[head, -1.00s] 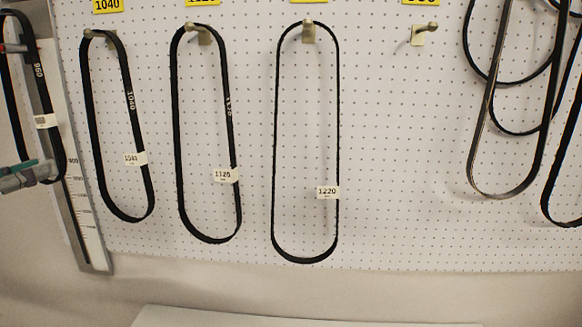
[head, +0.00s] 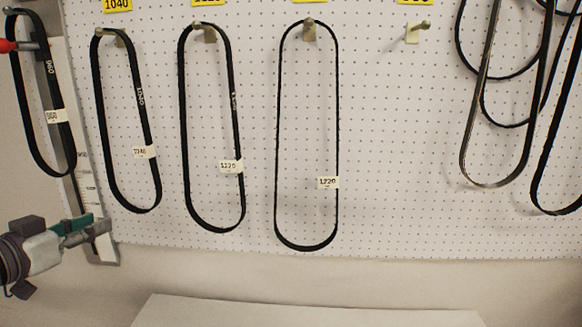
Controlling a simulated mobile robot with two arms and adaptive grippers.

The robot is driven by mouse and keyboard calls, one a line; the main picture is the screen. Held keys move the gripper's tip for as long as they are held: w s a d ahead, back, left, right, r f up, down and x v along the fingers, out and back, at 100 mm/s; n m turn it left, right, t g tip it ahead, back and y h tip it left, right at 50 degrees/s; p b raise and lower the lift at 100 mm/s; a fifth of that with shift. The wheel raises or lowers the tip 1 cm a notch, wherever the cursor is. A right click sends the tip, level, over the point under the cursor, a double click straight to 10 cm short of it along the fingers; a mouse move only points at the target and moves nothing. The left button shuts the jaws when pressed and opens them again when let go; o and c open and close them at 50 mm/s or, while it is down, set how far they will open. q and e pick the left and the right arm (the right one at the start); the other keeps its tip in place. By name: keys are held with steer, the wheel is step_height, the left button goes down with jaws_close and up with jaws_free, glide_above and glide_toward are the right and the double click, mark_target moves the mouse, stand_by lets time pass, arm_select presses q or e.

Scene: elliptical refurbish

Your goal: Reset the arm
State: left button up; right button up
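My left gripper (head: 98,229) comes in from the left edge at the lower left, in front of the ruler's lower end. No belt shows in it, and its fingers overlap from this side, so I cannot tell if they are open or shut. The black belt marked 960 (head: 70,150) hangs from a red-tipped hook above the gripper, apart from it. My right gripper is not in view.
Belts marked 1040 (head: 98,120), 1120 (head: 185,130) and 1220 (head: 277,140) hang on a white pegboard (head: 390,150). One hook (head: 416,32) is empty. Several belts hang at the right. A pale surface (head: 310,312) lies below.

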arm_select(q)
steer(key=s+d+f+g, duration=0.1)
steer(key=d+f, duration=0.3)
steer(key=f, duration=0.4)
steer(key=s+d+f+g+y, duration=0.1)
steer(key=s+d+f+g, duration=0.15)
steer(key=f, duration=0.45)
steer(key=s+d+f, duration=0.1)
steer(key=d+f, duration=0.3)
steer(key=f, duration=0.4)
steer(key=s+d+f+n+g+y, duration=0.15)
steer(key=s+f+g, duration=0.25)
steer(key=s+f, duration=0.6)
steer(key=s+d+f+g+y, duration=0.25)
steer(key=s+f+g, duration=0.35)
steer(key=s, duration=0.8)
step_height(320, 180, down, 29)
steer(key=s, duration=0.2)
steer(key=s+a+f+g+b, duration=0.1)
steer(key=s+a+f, duration=0.1)
steer(key=s+f, duration=1.3)
steer(key=shift+s+a+h, duration=0.25)
steer(key=shift+a+h, duration=0.05)
